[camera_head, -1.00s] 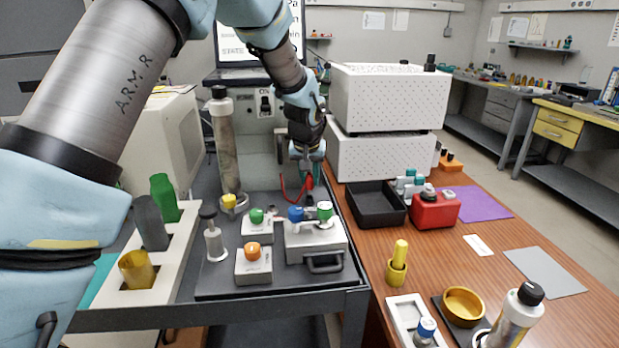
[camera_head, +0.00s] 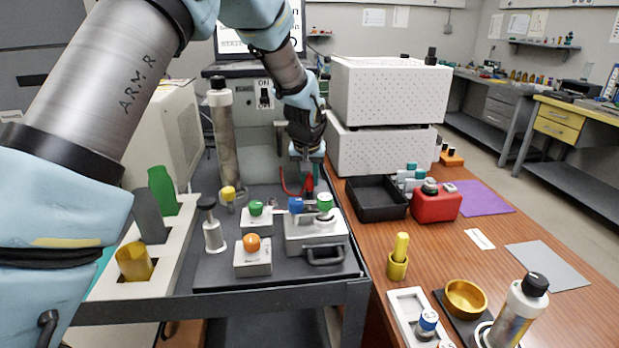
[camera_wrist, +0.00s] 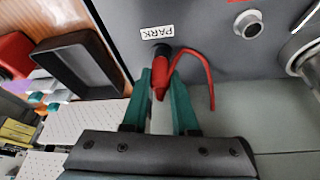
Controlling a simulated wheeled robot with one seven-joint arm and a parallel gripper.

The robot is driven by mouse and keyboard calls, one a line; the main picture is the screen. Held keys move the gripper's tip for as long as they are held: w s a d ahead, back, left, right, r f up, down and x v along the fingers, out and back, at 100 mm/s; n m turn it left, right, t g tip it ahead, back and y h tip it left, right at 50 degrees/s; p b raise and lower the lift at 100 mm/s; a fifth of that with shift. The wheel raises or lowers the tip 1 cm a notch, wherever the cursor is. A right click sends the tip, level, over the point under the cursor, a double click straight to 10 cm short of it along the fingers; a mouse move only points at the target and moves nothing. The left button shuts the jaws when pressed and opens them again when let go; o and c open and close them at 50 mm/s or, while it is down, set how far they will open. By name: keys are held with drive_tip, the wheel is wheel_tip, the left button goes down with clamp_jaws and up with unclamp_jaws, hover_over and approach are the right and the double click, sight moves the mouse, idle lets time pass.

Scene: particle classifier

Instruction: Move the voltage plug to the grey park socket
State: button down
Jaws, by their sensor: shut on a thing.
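The voltage plug (camera_wrist: 160,82) is red with a red cable that loops out to the right in the wrist view. It also shows as a small red shape (camera_head: 309,184) at the back of the dark tray in the head view. My gripper (camera_wrist: 160,92) has its teal fingers shut on the plug; it also shows in the head view (camera_head: 305,174). The plug's front end meets the dark park socket (camera_wrist: 163,50) beside the white PARK label (camera_wrist: 157,32). The fingers and plug cover part of the socket, so I cannot tell how deep the plug sits.
A round metal socket (camera_wrist: 247,21) is right of the label in the wrist view. A black bin (camera_head: 376,216) and white perforated boxes (camera_head: 385,150) stand to the right. Knobbed blocks, such as the orange-topped one (camera_head: 252,264), stand in front on the tray.

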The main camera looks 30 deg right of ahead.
drive_tip(key=shift+f, duration=0.25)
drive_tip(key=c, duration=0.6)
unclamp_jaws()
drive_tip(key=b+v, duration=0.2)
drive_tip(key=v, duration=0.8)
drive_tip(key=shift+s+a+r, duration=0.15)
drive_tip(key=shift+r, duration=0.2)
